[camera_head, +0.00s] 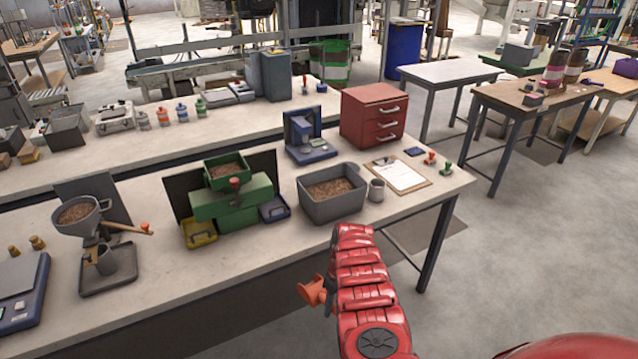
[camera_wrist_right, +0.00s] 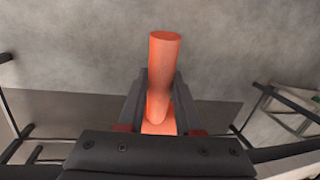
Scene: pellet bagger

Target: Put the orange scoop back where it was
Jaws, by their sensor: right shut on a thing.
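The orange scoop (camera_head: 312,291) is at my right gripper (camera_head: 328,291), in front of the workbench and over the floor. In the right wrist view the orange scoop's round handle (camera_wrist_right: 161,80) stands up between the two dark fingers of my right gripper (camera_wrist_right: 152,100), which is shut on it. The rest of the scoop is mostly hidden by the gripper. My red right arm covers part of the bench's front edge. My left gripper is not in the head view.
On the bench (camera_head: 300,245) stand a grey bin of pellets (camera_head: 335,208), a grey cup (camera_head: 376,190), a clipboard (camera_head: 400,174), a green machine (camera_head: 235,205), a funnel stand (camera_head: 108,275), a blue device (camera_head: 310,150) and a red drawer cabinet (camera_head: 360,125). The bench's front edge is close to my arm.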

